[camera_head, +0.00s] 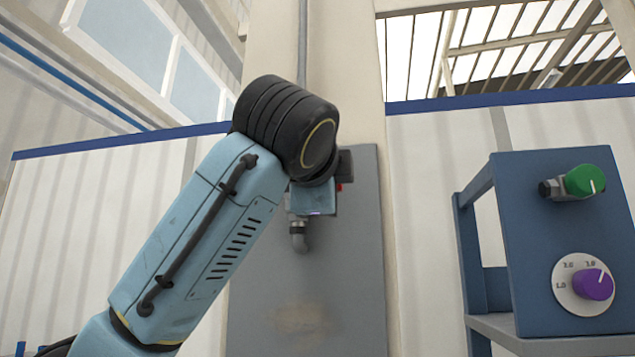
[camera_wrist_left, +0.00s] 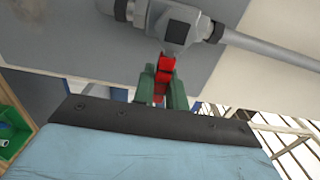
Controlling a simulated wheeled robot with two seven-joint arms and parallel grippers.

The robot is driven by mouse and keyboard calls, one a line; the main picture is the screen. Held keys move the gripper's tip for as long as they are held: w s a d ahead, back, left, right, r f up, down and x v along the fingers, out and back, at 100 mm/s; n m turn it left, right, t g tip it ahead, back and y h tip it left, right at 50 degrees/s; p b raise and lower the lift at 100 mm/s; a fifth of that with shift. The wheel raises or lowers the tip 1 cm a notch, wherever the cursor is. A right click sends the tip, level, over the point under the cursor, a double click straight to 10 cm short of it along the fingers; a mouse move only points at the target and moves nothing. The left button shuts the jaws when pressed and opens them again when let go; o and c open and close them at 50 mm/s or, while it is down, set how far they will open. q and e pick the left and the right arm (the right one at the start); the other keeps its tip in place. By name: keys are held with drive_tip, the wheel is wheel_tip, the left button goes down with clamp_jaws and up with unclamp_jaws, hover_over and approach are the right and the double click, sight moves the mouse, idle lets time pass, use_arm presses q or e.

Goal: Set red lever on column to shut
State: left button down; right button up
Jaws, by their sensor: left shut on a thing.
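The red lever (camera_wrist_left: 164,70) sits on a grey valve body (camera_wrist_left: 172,22) in the left wrist view. My left gripper (camera_wrist_left: 161,92), with green fingers, is shut on the lever. In the head view my left arm reaches up to the column (camera_head: 345,60) and hides most of the valve and gripper. Only a small bit of red (camera_head: 339,187) shows beside the wrist there. The lever's full angle is hidden by the fingers. My right gripper is not in view.
A grey plate (camera_head: 300,310) is mounted on the column behind the valve. A blue stand (camera_head: 540,230) with a green knob (camera_head: 585,180) and a purple dial (camera_head: 594,284) stands at the right. A green bin (camera_wrist_left: 10,125) shows at the wrist view's left edge.

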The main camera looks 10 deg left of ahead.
use_arm(q)
drive_tip(key=shift+f, duration=0.1)
idle(0.3)
drive_tip(key=c, duration=1.4)
unclamp_jaws()
drive_tip(key=shift+c, duration=0.2)
drive_tip(key=shift+s, duration=0.1)
drive_tip(key=s+a+b, duration=0.1)
drive_tip(key=s+b, duration=0.3)
drive_tip(key=s, duration=0.9)
drive_tip(key=shift+b, duration=0.35)
drive_tip(key=shift+a, duration=0.1)
